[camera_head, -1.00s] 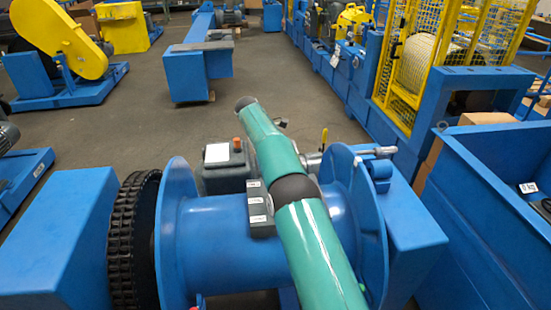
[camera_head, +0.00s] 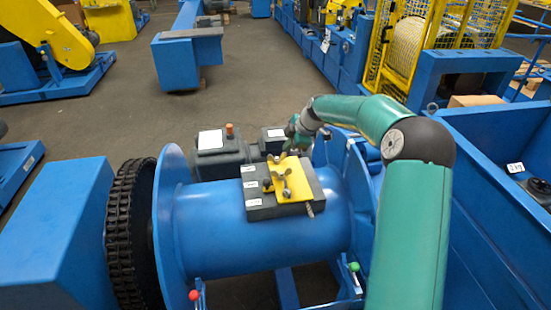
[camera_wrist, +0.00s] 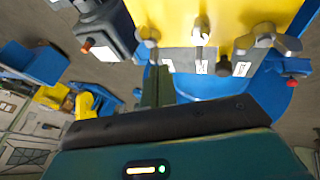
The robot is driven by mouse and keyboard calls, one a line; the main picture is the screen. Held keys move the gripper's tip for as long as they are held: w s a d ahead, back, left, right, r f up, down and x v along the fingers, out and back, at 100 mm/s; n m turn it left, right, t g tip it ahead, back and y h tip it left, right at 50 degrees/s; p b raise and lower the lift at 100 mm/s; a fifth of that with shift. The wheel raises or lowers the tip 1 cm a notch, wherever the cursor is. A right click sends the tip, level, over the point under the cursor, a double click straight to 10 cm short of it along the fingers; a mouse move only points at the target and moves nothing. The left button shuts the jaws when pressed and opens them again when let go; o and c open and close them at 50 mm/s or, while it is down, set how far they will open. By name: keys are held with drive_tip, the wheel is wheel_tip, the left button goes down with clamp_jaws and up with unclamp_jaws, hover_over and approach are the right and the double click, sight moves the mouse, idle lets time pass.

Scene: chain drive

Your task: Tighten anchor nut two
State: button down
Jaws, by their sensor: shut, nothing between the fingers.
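A yellow anchor plate (camera_head: 296,180) is fixed on a dark block (camera_head: 262,204) on top of the blue drum. Which one is nut two cannot be told.
Flanges (camera_head: 170,235) rise at both drum ends, with a chain wheel (camera_head: 133,230) at left. A grey box with an orange button (camera_head: 218,150) stands behind the drum. A blue bin (camera_head: 495,180) is at right. Open floor (camera_head: 120,100) lies beyond.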

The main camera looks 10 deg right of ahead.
sight(276, 157)
drive_tip(key=shift+m+t, duration=0.3)
drive_tip(key=shift+t, duration=0.4)
drive_tip(key=x, duration=0.5)
drive_tip(key=s+a+x, duration=0.1)
drive_tip(key=x, duration=0.2)
drive_tip(key=shift+s, duration=0.1)
drive_tip(key=shift+d, duration=0.1)
